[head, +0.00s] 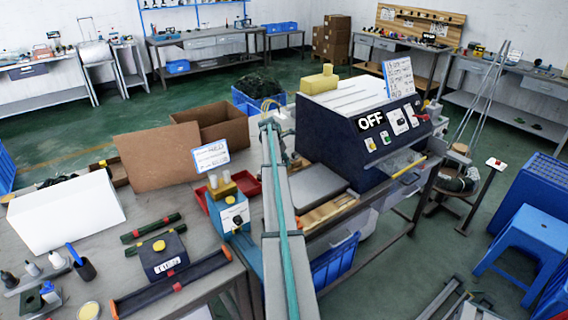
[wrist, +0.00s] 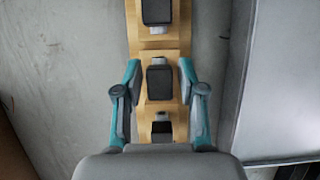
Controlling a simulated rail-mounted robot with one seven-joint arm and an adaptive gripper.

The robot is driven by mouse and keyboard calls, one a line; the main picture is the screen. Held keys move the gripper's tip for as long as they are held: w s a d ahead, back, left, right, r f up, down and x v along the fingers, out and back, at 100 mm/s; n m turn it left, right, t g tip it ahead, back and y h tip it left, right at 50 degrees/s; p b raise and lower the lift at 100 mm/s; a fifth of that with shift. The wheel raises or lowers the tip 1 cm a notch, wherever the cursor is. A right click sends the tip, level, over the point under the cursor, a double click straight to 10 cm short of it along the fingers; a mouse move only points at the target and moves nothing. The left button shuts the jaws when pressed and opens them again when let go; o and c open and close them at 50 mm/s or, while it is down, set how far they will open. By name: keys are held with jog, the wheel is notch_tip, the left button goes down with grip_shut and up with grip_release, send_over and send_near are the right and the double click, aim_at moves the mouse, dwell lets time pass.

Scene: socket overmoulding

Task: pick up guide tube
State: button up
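In the wrist view, my gripper (wrist: 160,78) is open, with its teal and grey fingers on either side of a light wooden strip (wrist: 144,54). A dark block (wrist: 159,83) with a pale tip sits on the strip between the fingers, with a gap visible on each side. Another dark block (wrist: 157,11) sits farther along the strip, and a dark slot shows nearer the palm. I cannot make out which part is the guide tube. In the head view, my arm reaches away over the bench and mostly hides the gripper.
A dark machine (head: 345,140) marked OFF stands right of my arm. A blue box (head: 229,213) and a red tray (head: 245,183) are close on the left. An open cardboard box (head: 222,123) stands behind them. A grey panel edge (wrist: 280,80) lies right of the strip.

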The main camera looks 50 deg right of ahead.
grip_shut()
